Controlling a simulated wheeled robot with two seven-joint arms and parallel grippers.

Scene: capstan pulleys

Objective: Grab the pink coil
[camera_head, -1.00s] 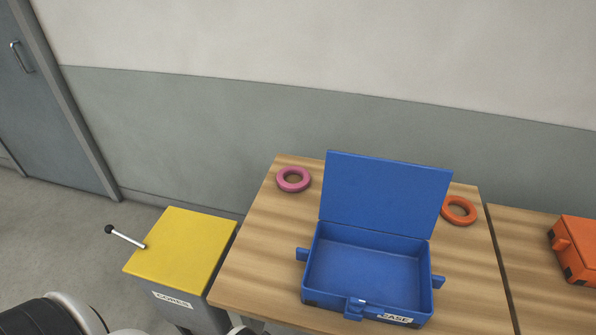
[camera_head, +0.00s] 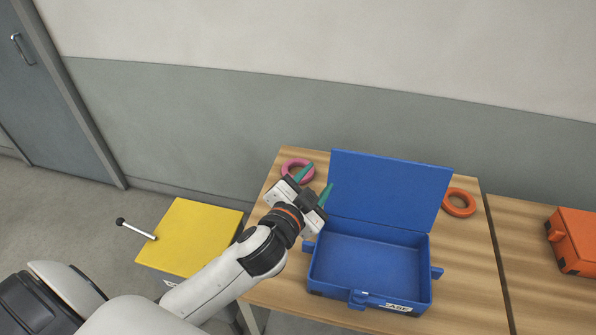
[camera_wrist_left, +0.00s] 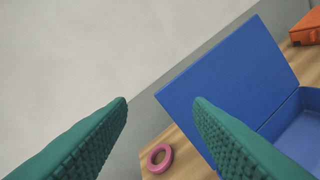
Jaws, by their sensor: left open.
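The pink coil (camera_head: 297,168) lies flat on the wooden table at its back left corner, left of the raised blue lid. My left gripper (camera_head: 316,182) is open and empty, with green fingers, above the table between the coil and the lid. In the head view it covers the coil's front part. In the left wrist view the whole pink coil (camera_wrist_left: 159,158) shows low in the picture, below and between the spread fingers (camera_wrist_left: 160,110), apart from both. My right gripper is in neither view.
An open blue case (camera_head: 370,262) stands on the table (camera_head: 275,290), its upright lid (camera_head: 388,190) close right of my gripper. An orange coil (camera_head: 458,202) lies right of the lid. A yellow-topped box (camera_head: 190,237) with a lever stands left. An orange case (camera_head: 575,240) is far right.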

